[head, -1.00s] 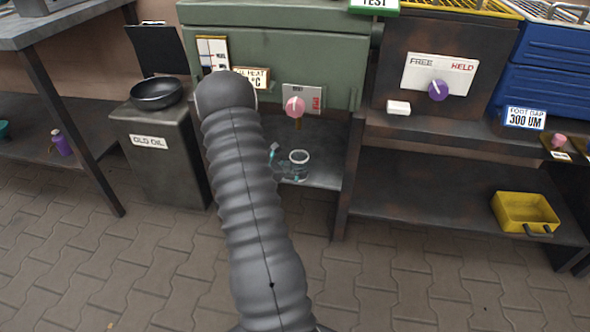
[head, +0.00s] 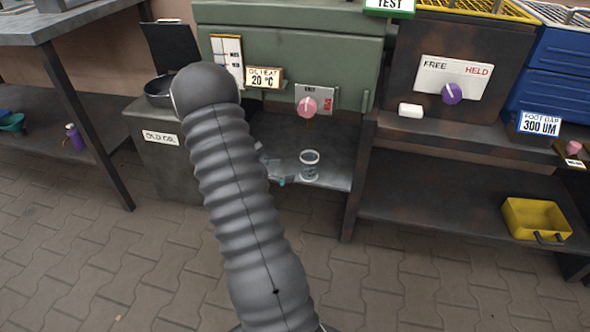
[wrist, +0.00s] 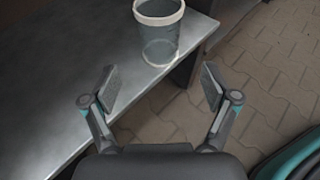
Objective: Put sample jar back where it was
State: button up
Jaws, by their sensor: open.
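The sample jar (head: 309,166), a clear glass jar with a pale rim, stands upright on the grey shelf (head: 335,178) under the green machine. In the wrist view the jar (wrist: 160,36) stands near the shelf's edge, beyond my fingertips and apart from them. My gripper (wrist: 160,88) is open, with nothing between its fingers. In the head view my arm hides most of the gripper; only a small teal and grey part shows left of the jar.
The green machine (head: 290,42) with a pink knob (head: 307,107) hangs over the shelf. A post stands right of the jar. A box labelled OLD OIL (head: 160,165) with a black pan is at the left. A yellow bin (head: 536,216) sits on the lower right shelf. The paved floor in front is clear.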

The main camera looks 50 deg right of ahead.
jog(key=s+a+r+m+t+y, duration=0.3)
jog(key=a+r+m+y, duration=0.3)
jog(key=a+r, duration=1.1)
jog(key=s+a+r+m+t+y, duration=0.2)
jog(key=s+a, duration=0.1)
jog(key=a, duration=0.5)
jog(key=s+a+r+m+t+y, duration=0.2)
jog(key=s+a+r+m+t, duration=0.1)
jog(key=a, duration=0.6)
jog(key=s+a+r+m+t+y, duration=0.2)
jog(key=s+a+t, duration=0.1)
jog(key=a, duration=0.6)
jog(key=shift+s+r+y, duration=0.25)
jog(key=shift+s+y, duration=0.15)
